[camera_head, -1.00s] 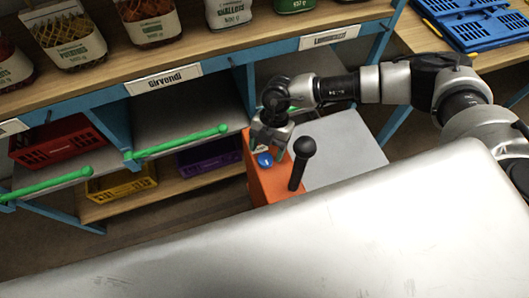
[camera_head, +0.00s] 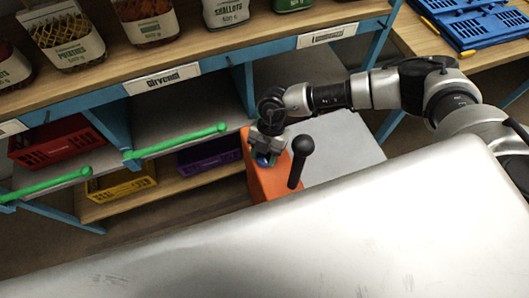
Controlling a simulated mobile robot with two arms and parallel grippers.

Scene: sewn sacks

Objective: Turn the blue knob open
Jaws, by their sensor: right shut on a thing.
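The blue knob (camera_head: 262,161) sits on the top of an orange box (camera_head: 267,185) right of the picture's middle. Only a small part of the knob shows, because my right gripper (camera_head: 265,155) covers it from above. My right gripper is shut on the knob, with its arm coming in from the right. A black lever with a round ball top (camera_head: 302,146) stands upright on the orange box, just right of the gripper. My left gripper is not in view.
A grey surface (camera_head: 340,150) lies right of the orange box. A blue-framed shelf (camera_head: 180,90) with sacks stands behind. Red (camera_head: 62,141), yellow (camera_head: 121,184) and purple (camera_head: 208,152) crates sit on its lower levels, near green rails (camera_head: 178,142). A blue crate (camera_head: 465,22) lies at upper right.

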